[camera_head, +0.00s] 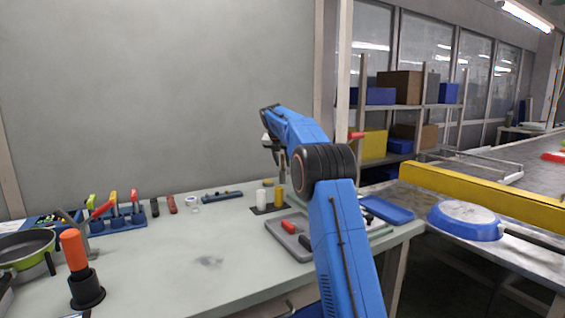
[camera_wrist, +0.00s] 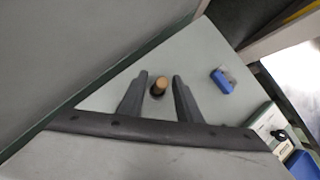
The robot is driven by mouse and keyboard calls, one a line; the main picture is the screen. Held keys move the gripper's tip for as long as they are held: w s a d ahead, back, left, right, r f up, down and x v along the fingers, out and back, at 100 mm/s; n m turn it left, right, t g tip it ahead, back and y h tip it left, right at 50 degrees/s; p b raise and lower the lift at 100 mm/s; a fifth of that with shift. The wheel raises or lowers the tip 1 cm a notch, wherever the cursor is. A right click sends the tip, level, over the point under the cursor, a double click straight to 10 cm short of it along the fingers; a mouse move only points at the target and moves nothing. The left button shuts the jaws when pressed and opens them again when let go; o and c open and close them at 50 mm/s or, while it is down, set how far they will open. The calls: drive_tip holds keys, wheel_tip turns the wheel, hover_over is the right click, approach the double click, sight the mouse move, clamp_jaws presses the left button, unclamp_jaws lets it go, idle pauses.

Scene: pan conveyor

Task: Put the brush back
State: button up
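My gripper (camera_wrist: 161,77) is open in the wrist view, its two dark fingers spread and pointing down at the table. A small round thing with a tan top and dark side (camera_wrist: 158,86) shows between the fingers; it may be the brush seen end-on, but I cannot tell. No contact with the fingers is visible. In the head view my gripper is at the end of the blue arm, over the back of the workbench, partly hidden by the arm. An orange-handled tool (camera_head: 74,250) stands upright in a black holder (camera_head: 87,290) at the left; I cannot tell its kind.
A blue-and-grey block (camera_wrist: 223,80) lies right of the fingers. On the workbench (camera_head: 185,265) are a white cylinder (camera_head: 261,199), a yellow cylinder (camera_head: 279,195), a grey tray (camera_head: 273,231), a blue tool rack (camera_head: 125,222) and a green-rimmed pan (camera_head: 25,247). A blue pan (camera_head: 465,220) lies by the conveyor.

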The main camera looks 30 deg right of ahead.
idle(0.4)
drive_tip(key=v, duration=1.7)
drive_tip(key=shift+d+r, duration=0.25)
drive_tip(key=shift+s, duration=0.2)
